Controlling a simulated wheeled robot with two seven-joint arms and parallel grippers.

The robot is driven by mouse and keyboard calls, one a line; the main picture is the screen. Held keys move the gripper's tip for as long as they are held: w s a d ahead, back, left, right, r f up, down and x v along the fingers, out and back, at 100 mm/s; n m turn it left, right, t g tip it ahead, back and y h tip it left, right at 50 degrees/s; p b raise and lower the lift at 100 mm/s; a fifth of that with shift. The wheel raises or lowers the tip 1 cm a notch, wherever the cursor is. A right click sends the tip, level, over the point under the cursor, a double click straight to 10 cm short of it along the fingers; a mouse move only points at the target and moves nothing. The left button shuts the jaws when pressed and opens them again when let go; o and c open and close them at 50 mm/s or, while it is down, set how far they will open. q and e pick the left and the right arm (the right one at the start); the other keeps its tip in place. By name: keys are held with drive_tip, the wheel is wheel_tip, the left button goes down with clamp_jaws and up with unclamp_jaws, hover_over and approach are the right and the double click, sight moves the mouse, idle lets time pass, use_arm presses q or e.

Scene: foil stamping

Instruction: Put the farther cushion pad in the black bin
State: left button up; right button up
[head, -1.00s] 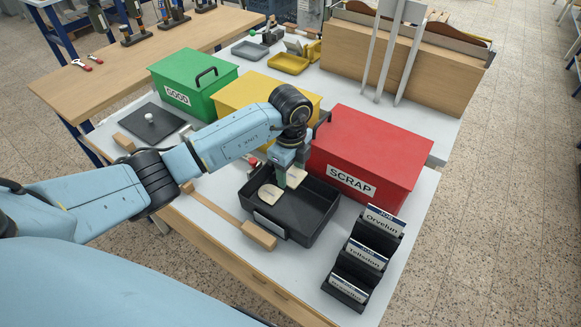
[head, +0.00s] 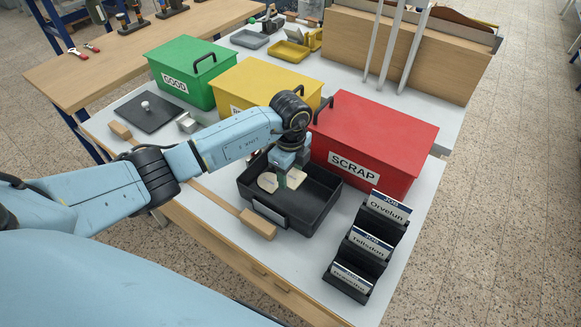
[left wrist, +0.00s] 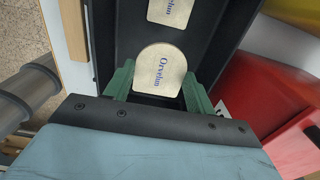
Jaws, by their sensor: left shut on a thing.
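The black bin (head: 322,204) is an open tray on the pale table, in front of the red SCRAP box. My left gripper (head: 285,178) points down inside it and is shut on a cream cushion pad (head: 296,179). In the left wrist view, this held pad (left wrist: 160,70), printed "Orvelun", lies between the green fingers. Another cream pad (head: 267,182) lies on the bin floor to its left; it also shows at the top of the left wrist view (left wrist: 170,10). Whether the held pad touches the floor I cannot tell. My right gripper is out of view.
The red SCRAP box (head: 375,135) stands close behind the bin. The yellow box (head: 262,85) and green GOOD box (head: 190,65) are farther left. A black job-card rack (head: 368,245) is at right. A wooden block (head: 258,224) touches or nearly touches the bin's front.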

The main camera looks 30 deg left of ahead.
sight(291, 194)
use_arm(q)
drive_tip(key=shift+f+b, duration=2.1)
drive_tip(key=shift+f, duration=1.4)
drive_tip(key=o, duration=1)
wheel_tip(291, 194, up, 10)
drive_tip(key=p, duration=0.9)
drive_tip(key=shift+r+p, duration=0.15)
drive_tip(key=shift+p, duration=0.15)
